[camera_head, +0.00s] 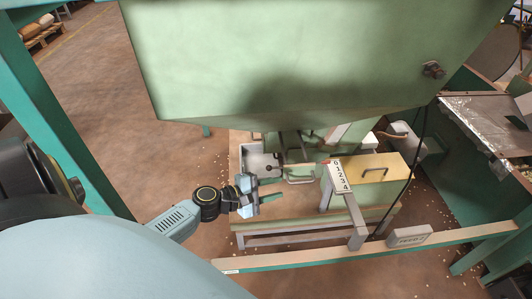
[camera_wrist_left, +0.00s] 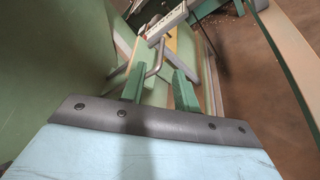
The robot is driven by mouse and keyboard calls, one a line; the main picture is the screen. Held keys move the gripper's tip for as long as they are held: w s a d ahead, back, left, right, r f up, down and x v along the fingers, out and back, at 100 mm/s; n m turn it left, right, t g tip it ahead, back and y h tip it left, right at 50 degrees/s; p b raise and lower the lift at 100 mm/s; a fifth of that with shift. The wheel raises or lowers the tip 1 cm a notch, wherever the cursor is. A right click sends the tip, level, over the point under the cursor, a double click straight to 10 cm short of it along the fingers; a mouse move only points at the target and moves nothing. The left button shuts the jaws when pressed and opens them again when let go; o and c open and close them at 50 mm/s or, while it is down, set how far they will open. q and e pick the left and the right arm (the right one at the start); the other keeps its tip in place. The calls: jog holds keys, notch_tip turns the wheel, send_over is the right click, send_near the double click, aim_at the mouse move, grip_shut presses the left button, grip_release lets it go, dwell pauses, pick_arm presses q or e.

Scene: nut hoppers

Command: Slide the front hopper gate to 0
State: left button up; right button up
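The number plate (camera_head: 340,176), marked 0 to 4, is on a grey bracket below the hopper (camera_head: 300,60). A small red pointer tip (camera_head: 326,162) is near its 0 end; the exact reading is too small to tell. A grey bar handle (camera_head: 300,180) is left of the plate. My left gripper (camera_head: 271,189) is left of this handle, with its green fingers apart and nothing between them. In the left wrist view, the handle (camera_wrist_left: 152,60) is ahead of the open fingers (camera_wrist_left: 160,86), and the plate (camera_wrist_left: 165,22) is beyond it. My right gripper is out of view.
A yellow-topped box (camera_head: 385,168) with a second handle is right of the plate. The green frame post (camera_head: 60,110) is at left. The hopper hangs low above the work area.

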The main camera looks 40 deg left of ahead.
pick_arm(q)
jog(key=shift+v, duration=1.1)
